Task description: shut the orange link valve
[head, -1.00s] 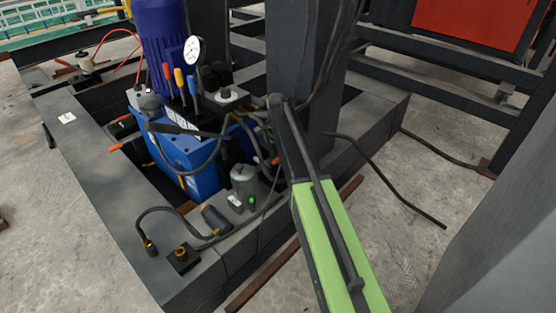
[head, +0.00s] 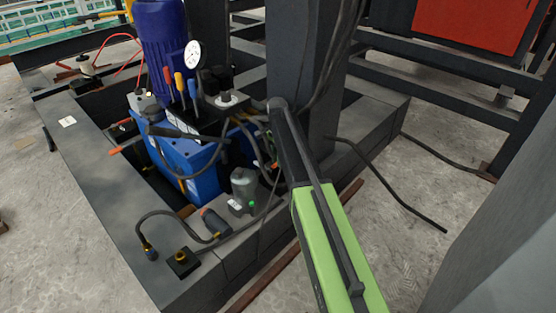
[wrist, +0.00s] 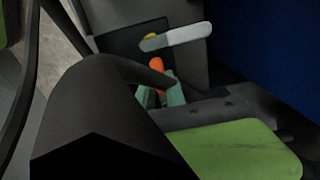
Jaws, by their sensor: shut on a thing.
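The orange link valve shows in the wrist view as a short orange handle (wrist: 157,67). My gripper (wrist: 160,95), with teal fingertips, is closed around the lower part of this handle. The handle's top stands out above the fingertips. Its base is hidden by the fingers and a dark part of my arm. In the head view my green and black arm reaches up from the bottom; I cannot make out the fingertips there.
A pale grey lever (wrist: 175,38) with a yellow pivot lies just above the orange handle. In the head view, a blue power unit (head: 205,180) with a gauge (head: 192,54), coloured levers and hoses (head: 160,215) stands inside a dark frame (head: 95,190). A thick post (head: 305,60) rises beside my arm.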

